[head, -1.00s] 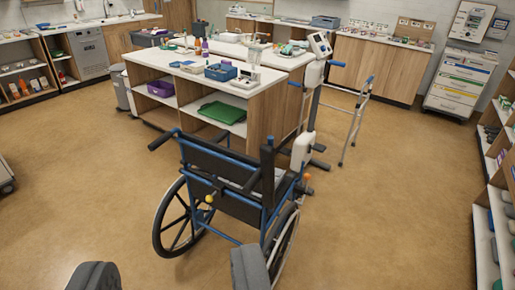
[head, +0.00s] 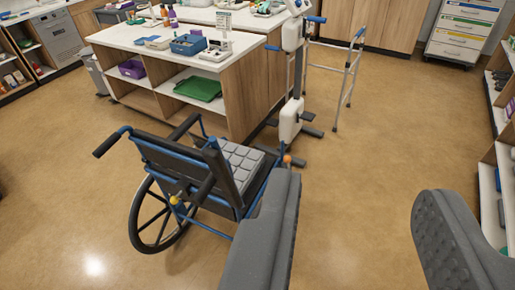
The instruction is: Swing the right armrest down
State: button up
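The wheelchair (head: 170,165) stands left of centre, seen from behind and above, with a dark backrest, blue frame and grey padded seat (head: 242,165). Its left push handle (head: 110,144) points out to the left. A dark bar (head: 202,192) slants across the right of the backrest; I cannot tell whether it is the right handle or the right armrest. A yellow knob (head: 174,200) is low behind the backrest. An orange knob (head: 287,159) shows past my left finger. My gripper (head: 355,185) is open and empty, its left finger covering the chair's right side and right wheel.
A white-topped counter (head: 150,37) with shelves and bins stands beyond the chair. A white-columned device (head: 290,118) and a walker (head: 348,85) stand right of it. Shelving (head: 505,150) lines the right edge. The floor (head: 370,150) between is clear.

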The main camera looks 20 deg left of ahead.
jog(key=shift+w+a, duration=0.15)
jog(key=shift+a, duration=0.05)
jog(key=o, duration=0.6)
jog(key=shift+w+a, duration=0.25)
jog(key=shift+o, duration=0.2)
jog(key=w+a+f+t+y+p, duration=0.1)
jog(key=w+a+f+y, duration=0.15)
jog(key=w+a, duration=0.4)
jog(key=w+a+f+y+p, duration=0.1)
jog(key=w+a+f, duration=0.3)
jog(key=w+a, duration=0.25)
jog(key=w+a+f+t+y+p, duration=0.1)
jog(key=w+a+f+p, duration=0.1)
jog(key=w+a+f, duration=0.35)
jog(key=w+a+f+m+h, duration=0.1)
jog(key=w+a+f, duration=0.3)
jog(key=w+f, duration=0.15)
jog(key=m+h+p, duration=0.2)
jog(key=h, duration=0.3)
send_near(212, 165)
notch_tip(212, 165, up, 6)
jog(key=w+a, duration=0.1)
jog(key=a, duration=0.1)
notch_tip(212, 165, down, 7)
jog(key=s+h, duration=0.2)
jog(key=h, duration=0.1)
jog(key=shift+y, duration=0.25)
jog(key=x, duration=1.3)
jog(key=shift+d+r, duration=0.1)
jog(key=shift+r, duration=0.15)
